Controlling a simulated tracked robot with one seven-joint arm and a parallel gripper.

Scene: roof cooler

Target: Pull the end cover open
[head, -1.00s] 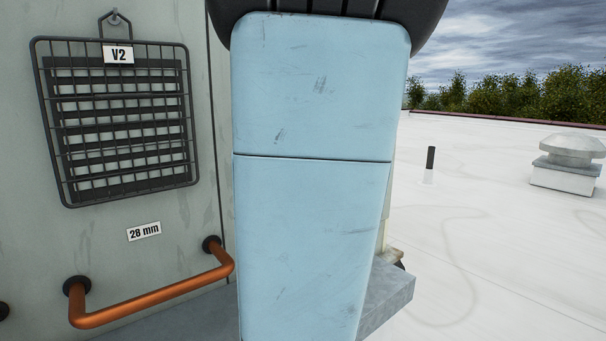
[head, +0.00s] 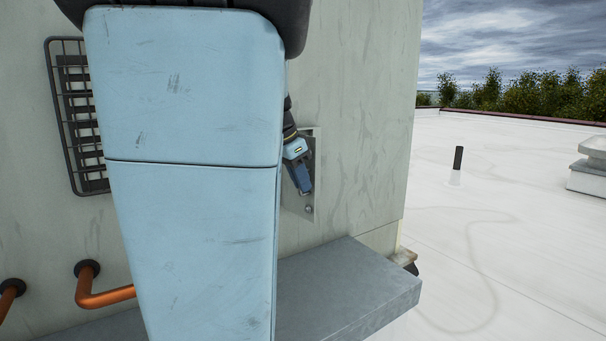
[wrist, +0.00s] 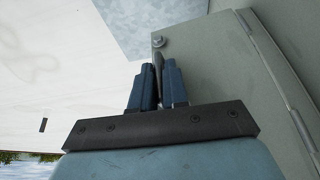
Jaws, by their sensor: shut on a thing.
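The end cover is a narrow grey-green plate with a bolt near its lower edge, on the pale cabinet wall in the head view (head: 316,160). In the wrist view the cover (wrist: 205,65) fills the upper right, with a bolt at its corner and a long seam along its far side. My gripper (head: 304,188) shows just right of my blue arm, at the plate. My arm hides part of the cover's surroundings. I cannot tell how far the cover stands open.
A grey ledge (head: 350,290) juts out below the cover. The white roof (head: 500,220) at right is open, with a thin dark post (head: 458,158).

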